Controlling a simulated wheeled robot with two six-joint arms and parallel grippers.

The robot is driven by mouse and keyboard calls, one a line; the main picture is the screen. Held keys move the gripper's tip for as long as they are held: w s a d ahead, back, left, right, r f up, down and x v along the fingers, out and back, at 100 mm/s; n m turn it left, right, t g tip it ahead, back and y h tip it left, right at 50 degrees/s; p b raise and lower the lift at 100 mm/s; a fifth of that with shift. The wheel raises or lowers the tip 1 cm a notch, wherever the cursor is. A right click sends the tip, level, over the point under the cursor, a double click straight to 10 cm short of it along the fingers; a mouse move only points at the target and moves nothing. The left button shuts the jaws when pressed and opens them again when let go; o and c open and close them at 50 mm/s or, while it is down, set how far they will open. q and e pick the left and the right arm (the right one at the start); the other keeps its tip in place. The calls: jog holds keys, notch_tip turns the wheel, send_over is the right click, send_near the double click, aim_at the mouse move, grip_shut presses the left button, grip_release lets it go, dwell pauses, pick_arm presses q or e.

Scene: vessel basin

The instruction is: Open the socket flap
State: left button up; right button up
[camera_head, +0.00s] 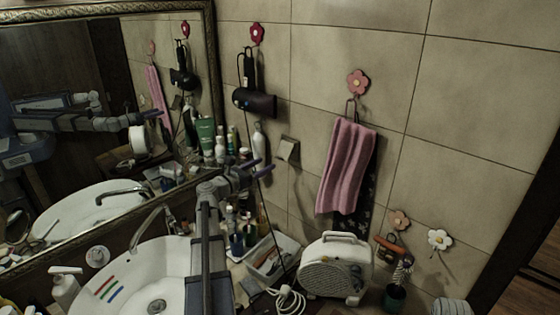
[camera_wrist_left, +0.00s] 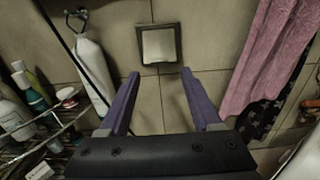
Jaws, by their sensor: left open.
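The wall socket (camera_head: 288,150) is a small square plate on the beige tiles, left of the pink towel. In the left wrist view its pale flap (camera_wrist_left: 158,45) sits inside a dark frame, near the top middle. I cannot tell whether the flap is fully flat in its frame. My left gripper (camera_head: 265,166) is left of the socket in the head view. In the left wrist view its two purple fingers (camera_wrist_left: 160,74) are spread apart and empty, with the socket beyond and between their tips, apart from them. My right gripper is not in view.
A pink towel (camera_head: 346,170) hangs right of the socket. A white bottle (camera_wrist_left: 90,68) hangs on its left, with a shelf of bottles nearby. A hair dryer (camera_head: 254,102) hangs above left. A white heater (camera_head: 336,268) and basin (camera_head: 150,285) lie below.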

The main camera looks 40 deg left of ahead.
aim_at(282, 150)
pick_arm(q)
jog(key=w, duration=0.6)
jog(key=shift+w+d, duration=0.25)
jog(key=shift+c, duration=0.2)
grip_shut()
dwell(1.0)
